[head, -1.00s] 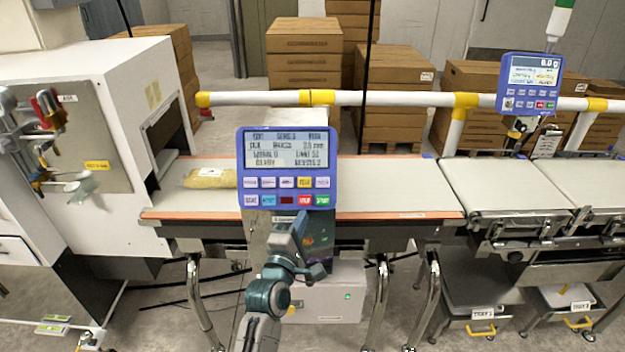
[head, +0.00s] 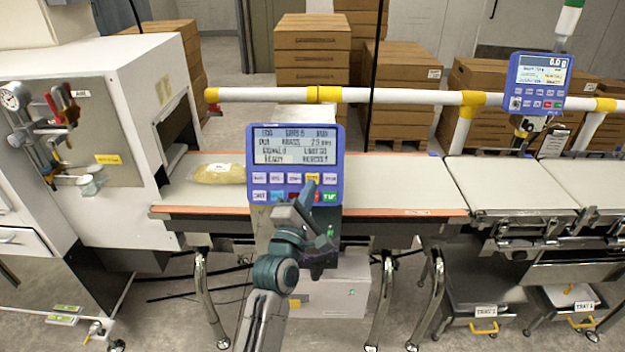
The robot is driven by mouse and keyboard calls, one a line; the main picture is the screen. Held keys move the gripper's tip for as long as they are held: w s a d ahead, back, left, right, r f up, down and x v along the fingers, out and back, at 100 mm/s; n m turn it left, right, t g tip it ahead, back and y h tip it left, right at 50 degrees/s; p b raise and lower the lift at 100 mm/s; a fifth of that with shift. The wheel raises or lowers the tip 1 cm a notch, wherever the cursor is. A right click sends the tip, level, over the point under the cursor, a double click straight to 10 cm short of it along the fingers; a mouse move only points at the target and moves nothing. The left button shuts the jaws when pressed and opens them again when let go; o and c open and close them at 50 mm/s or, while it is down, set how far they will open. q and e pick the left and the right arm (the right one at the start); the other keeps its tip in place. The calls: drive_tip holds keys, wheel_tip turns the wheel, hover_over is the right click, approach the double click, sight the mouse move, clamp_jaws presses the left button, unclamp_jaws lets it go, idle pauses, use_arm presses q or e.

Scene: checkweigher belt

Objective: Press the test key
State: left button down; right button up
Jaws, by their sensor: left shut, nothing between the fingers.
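The blue control panel (head: 295,215) stands upright in front of the belt, with a lit text screen (head: 295,146) and two rows of keys. A yellow key (head: 312,177) sits in the upper row; the key labels are too small to read surely, so I cannot tell which is the test key. My left gripper (head: 308,189) is shut and empty, its tip in front of the lower key row just below the yellow key. I cannot tell whether it touches the panel. It hides part of the lower row around the red key. My right gripper is not in view.
A yellowish bag (head: 218,174) lies on the belt (head: 400,185) left of the panel. A white cabinet (head: 120,190) stands at left. A white rail (head: 390,96) runs behind the belt.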

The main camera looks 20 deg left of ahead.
use_arm(q)
drive_tip(key=w+a+f+b, duration=0.1)
drive_tip(key=w+f, duration=0.2)
drive_tip(key=w, duration=0.3)
drive_tip(key=shift+a, duration=0.4)
drive_tip(key=shift+w+f, duration=0.1)
idle(0.3)
drive_tip(key=shift+w, duration=0.1)
idle(1.2)
drive_tip(key=shift+w+a+f, duration=0.1)
drive_tip(key=shift+w+f, duration=0.1)
drive_tip(key=shift+w, duration=0.05)
drive_tip(key=shift+w+a+f, duration=0.1)
drive_tip(key=shift+w+f, duration=0.05)
drive_tip(key=shift+w, duration=0.2)
idle(0.9)
drive_tip(key=shift+s, duration=0.1)
drive_tip(key=shift+s+d+r+p, duration=0.2)
drive_tip(key=shift+s+r+p, duration=0.15)
drive_tip(key=shift+s+p, duration=0.25)
